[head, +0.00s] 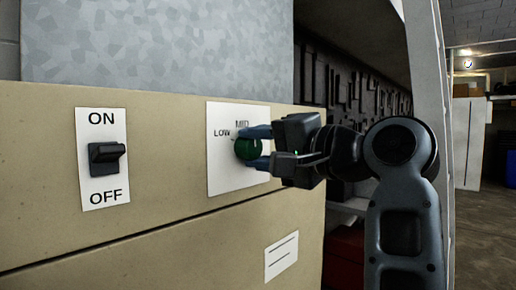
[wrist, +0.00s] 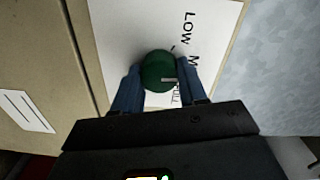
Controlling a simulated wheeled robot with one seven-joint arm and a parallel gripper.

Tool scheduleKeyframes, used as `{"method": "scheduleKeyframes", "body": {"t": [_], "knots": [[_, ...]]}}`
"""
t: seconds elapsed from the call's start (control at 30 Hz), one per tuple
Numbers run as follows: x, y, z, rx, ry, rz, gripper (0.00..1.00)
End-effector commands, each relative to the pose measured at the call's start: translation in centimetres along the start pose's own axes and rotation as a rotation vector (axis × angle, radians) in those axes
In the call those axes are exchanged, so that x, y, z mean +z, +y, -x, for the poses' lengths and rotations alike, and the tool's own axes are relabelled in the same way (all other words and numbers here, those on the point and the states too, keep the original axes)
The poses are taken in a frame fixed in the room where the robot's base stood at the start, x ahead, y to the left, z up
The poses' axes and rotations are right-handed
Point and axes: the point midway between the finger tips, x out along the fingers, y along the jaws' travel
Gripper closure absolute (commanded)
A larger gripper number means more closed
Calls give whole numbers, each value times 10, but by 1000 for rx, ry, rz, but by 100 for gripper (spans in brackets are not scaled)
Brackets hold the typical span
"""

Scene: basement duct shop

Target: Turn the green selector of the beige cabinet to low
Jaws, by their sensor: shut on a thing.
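The beige cabinet (head: 170,215) fills the left and middle of the head view. Its green selector (head: 246,149) is a round knob on a white plate (head: 220,182) marked LOW and MID; my fingers hide part of the plate. In the wrist view the green selector (wrist: 157,66) shows a short white mark on its lower right, toward the partly hidden third label, which seems to read FULL. LOW is farther up. My gripper (head: 251,148) is shut on the selector, one blue finger on each side; its fingers also show in the wrist view (wrist: 161,84).
A black ON/OFF switch (head: 106,157) on a white plate sits left of the selector. A small lined label (head: 281,255) is on the lower panel. A grey speckled metal surface (head: 155,40) rises behind the cabinet. Open floor (head: 482,225) lies at the far right.

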Motion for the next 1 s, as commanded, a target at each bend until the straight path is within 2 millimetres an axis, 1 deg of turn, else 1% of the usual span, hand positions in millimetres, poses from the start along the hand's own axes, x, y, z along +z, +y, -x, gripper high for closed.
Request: {"method": "scheduleKeyframes", "body": {"t": [0.03, 0.6, 0.8, 1.0], "knots": [[0, 3, 0, 7, -1, 44, 89], [2, 3, 0, 15, 7, 581, 89], [2, 3, 0, 17, 9, 742, 89], [2, 2, 0, 19, 11, 860, 89]]}}
